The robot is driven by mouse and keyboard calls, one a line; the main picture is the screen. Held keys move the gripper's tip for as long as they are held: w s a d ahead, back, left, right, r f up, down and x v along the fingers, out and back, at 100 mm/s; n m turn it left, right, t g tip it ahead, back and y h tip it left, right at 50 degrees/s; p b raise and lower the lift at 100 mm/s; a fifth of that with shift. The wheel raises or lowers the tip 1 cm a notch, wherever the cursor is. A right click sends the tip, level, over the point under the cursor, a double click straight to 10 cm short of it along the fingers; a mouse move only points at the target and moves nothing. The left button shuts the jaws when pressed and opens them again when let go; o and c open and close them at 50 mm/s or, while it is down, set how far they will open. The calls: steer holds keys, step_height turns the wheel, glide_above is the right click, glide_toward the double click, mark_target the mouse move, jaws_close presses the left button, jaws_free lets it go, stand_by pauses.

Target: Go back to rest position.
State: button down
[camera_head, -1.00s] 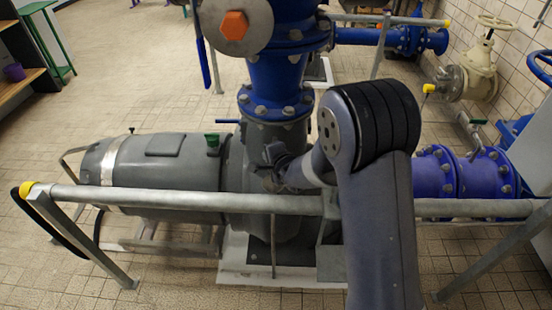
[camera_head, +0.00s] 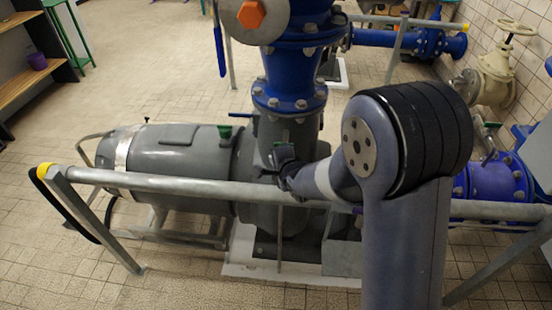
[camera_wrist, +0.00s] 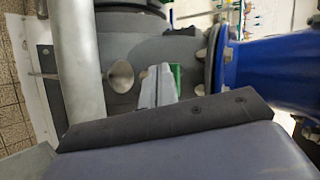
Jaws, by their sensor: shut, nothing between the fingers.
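My gripper (camera_head: 284,164) is in front of the grey pump body, just above the galvanised rail, small and dark in the head view. In the wrist view its two light grey fingers (camera_wrist: 158,86) are together, with nothing seen between them. A green part shows behind the fingers. My arm comes from the lower right and bends at a large black-ringed joint, which hides part of the blue pipework. Whether the gripper touches the pump cannot be told.
The galvanised rail (camera_head: 210,190) crosses in front of the grey pump motor (camera_head: 180,160). A blue vertical pipe (camera_head: 290,75) rises behind my gripper. Blue flanged piping (camera_head: 490,178) and a cream valve (camera_head: 492,75) stand at right. Tiled floor is open at left and front.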

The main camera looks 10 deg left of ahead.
steer(key=s+r, duration=0.3)
steer(key=s, duration=0.2)
steer(key=shift+s+d, duration=0.15)
steer(key=shift+d, duration=0.15)
